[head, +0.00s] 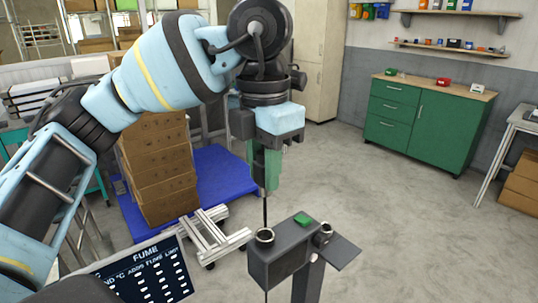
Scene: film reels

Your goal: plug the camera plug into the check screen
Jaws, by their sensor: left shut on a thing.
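My left gripper (265,182) comes down from the top centre with its green fingers pointing down. It is shut on the camera plug, which is mostly hidden between the fingers. A thin dark cable (265,212) hangs straight down from the fingertips. A dark grey box (280,262) on a post stands below the gripper, with a round ring-shaped fitting on its top left and a green block on top. The gripper is above the box and apart from it. I cannot tell whether this box belongs to the check screen. My right gripper is out of view.
A dark sign panel marked FUME (145,270) stands at the lower left. Cardboard boxes (158,165) stand on a blue platform (222,172) behind my left arm. A green cabinet (425,120) is at the back right.

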